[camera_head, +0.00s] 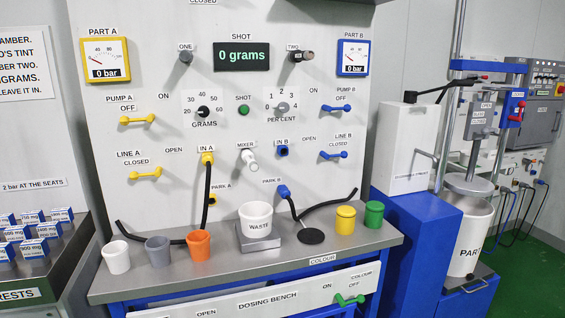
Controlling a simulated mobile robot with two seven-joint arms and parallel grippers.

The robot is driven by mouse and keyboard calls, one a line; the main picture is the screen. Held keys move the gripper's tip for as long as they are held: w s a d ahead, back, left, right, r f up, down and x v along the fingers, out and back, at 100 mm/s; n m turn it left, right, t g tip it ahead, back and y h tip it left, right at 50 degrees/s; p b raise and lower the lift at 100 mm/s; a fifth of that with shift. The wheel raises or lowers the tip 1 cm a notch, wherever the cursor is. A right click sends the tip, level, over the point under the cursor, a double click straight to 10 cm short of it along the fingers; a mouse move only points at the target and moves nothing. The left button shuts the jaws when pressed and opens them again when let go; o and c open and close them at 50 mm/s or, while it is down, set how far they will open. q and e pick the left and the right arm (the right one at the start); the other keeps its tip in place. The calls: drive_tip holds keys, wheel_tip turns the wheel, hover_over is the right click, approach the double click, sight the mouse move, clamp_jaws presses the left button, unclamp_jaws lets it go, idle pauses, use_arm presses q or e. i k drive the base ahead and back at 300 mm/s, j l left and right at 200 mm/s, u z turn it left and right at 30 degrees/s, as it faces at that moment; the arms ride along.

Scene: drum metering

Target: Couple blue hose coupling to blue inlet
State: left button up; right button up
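The blue hose coupling (283,192) sits at the PARK B spot on the white panel, with a black hose (328,206) running from it down to the bench and off to the right. The blue inlet (283,152), labelled IN B, is above it on the panel, with no hose on it. A yellow coupling (207,158) is on the IN A inlet, with its own black hose hanging down. Neither of my grippers is in view.
The grey bench (130,286) holds white, grey and orange cups, a WASTE bowl (256,218) on a scale, a black disc (311,237), and yellow and green containers. The mixer nozzle (249,160) juts out between the inlets. Blue LINE B handle (334,155) is to the right.

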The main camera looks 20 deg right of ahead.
sight(284, 192)
drive_tip(key=i+l+u, duration=0.45)
drive_tip(key=i+l, duration=0.45)
